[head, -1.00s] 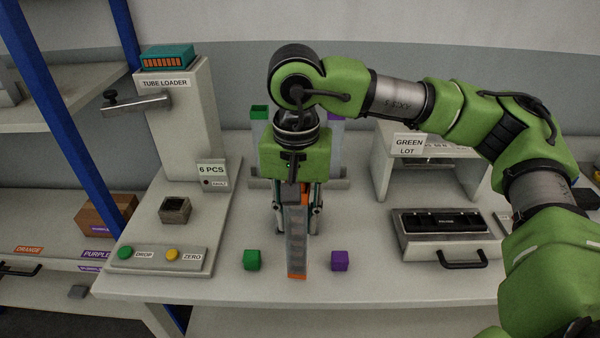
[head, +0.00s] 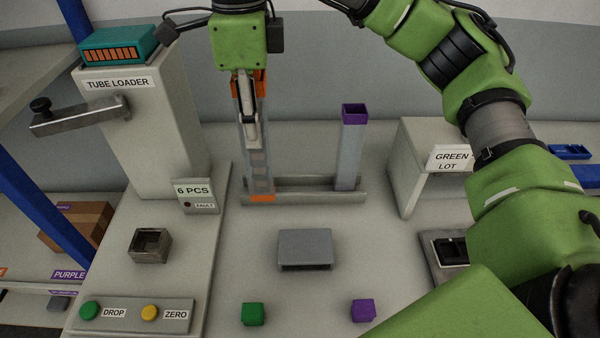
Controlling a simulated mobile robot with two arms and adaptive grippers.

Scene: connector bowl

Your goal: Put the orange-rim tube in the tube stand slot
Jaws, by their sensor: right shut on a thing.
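The orange-rim tube (head: 260,172) is clear, with orange ends and grey pieces inside. My right gripper (head: 250,130) is shut on its upper part and holds it upright. Its lower end overlaps the left part of the low grey tube stand (head: 307,189). I cannot tell whether it is in a slot or just in front. A purple-rim tube (head: 351,150) stands upright at the right end of the stand. The green-rim tube is not visible; the held tube and gripper cover that area. My left gripper is out of view.
The tube loader (head: 150,130) rises at the left, with a small open cup (head: 150,245) and button panel (head: 134,314). A grey block (head: 305,248), green cube (head: 253,314) and purple cube (head: 363,310) lie in front. The green lot shelf (head: 410,165) is right.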

